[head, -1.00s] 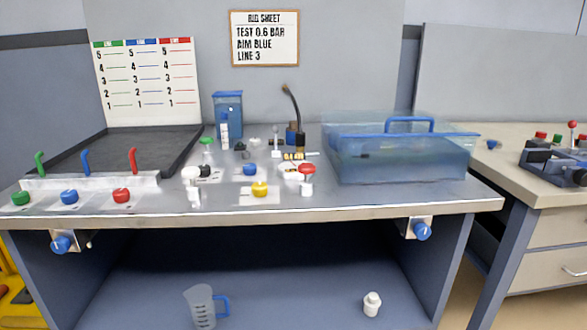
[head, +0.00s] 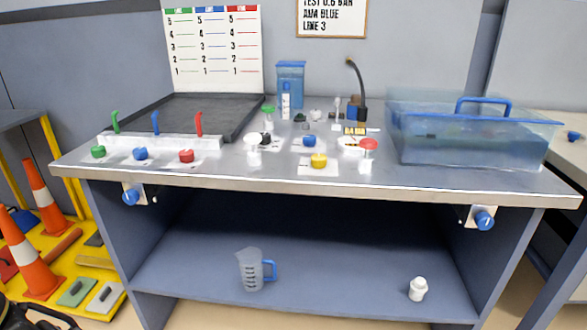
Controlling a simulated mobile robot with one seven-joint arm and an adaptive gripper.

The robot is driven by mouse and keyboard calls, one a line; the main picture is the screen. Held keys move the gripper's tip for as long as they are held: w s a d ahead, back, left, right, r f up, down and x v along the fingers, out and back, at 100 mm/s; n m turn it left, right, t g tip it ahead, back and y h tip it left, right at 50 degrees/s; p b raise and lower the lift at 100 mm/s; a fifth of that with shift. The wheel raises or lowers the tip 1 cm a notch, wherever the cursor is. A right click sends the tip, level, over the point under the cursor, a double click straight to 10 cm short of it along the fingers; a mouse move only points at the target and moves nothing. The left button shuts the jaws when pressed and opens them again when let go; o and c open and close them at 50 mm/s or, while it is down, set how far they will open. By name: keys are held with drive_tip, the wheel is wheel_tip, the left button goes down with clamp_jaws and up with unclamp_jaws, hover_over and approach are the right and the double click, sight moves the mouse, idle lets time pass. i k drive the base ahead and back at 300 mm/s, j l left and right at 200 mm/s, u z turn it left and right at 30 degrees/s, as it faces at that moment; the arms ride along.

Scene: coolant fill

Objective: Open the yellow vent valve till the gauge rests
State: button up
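The yellow vent valve (head: 319,160) is a round yellow knob on a pale plate near the front middle of the bench top. A small gauge-like white disc (head: 349,144) lies just right of it, partly hidden by a red-topped fitting (head: 368,153); I cannot read any needle. A small yellow-and-black label (head: 355,129) is behind the disc. My gripper is not in the head view, and nothing touches the yellow knob.
A jug (head: 250,270) and white bottle (head: 418,289) stand on the lower shelf. Orange cones (head: 43,197) stand at far left.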

sight(318, 160)
drive_tip(key=i, duration=0.45)
drive_tip(key=i+j+z, duration=0.15)
drive_tip(key=i, duration=0.25)
